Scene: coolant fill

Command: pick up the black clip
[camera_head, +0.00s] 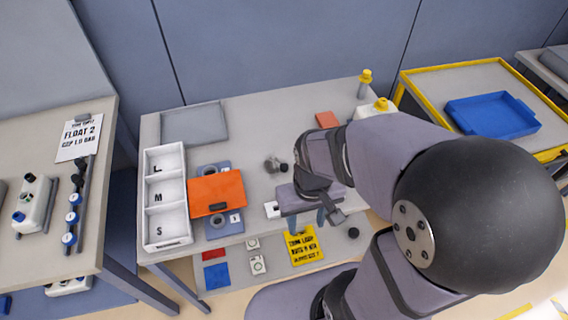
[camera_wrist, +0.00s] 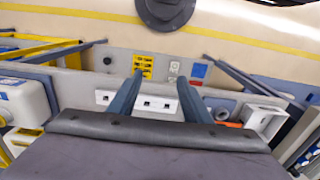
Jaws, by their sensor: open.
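My gripper (camera_head: 307,219) is above the front edge of the middle table, its fingers apart; in the wrist view its fingertips (camera_wrist: 160,79) have nothing held between them. I cannot pick out the black clip for certain. Small black pieces (camera_head: 78,180) sit in line with blue ones on a rail on the left table. A small dark piece (camera_head: 283,168) lies beside a grey fitting (camera_head: 270,164) behind the gripper. A white block with dark square holes (camera_wrist: 150,103) shows beyond the fingers in the wrist view; its end (camera_head: 271,210) shows left of the gripper.
A white tray marked L, M, S (camera_head: 149,205) and an orange panel (camera_head: 216,193) stand left of the gripper. A grey tray (camera_head: 194,124) lies behind. A yellow-capped bottle (camera_head: 364,83) stands at the back right. A blue tray (camera_head: 493,115) is on the right table. My arm hides the table's right part.

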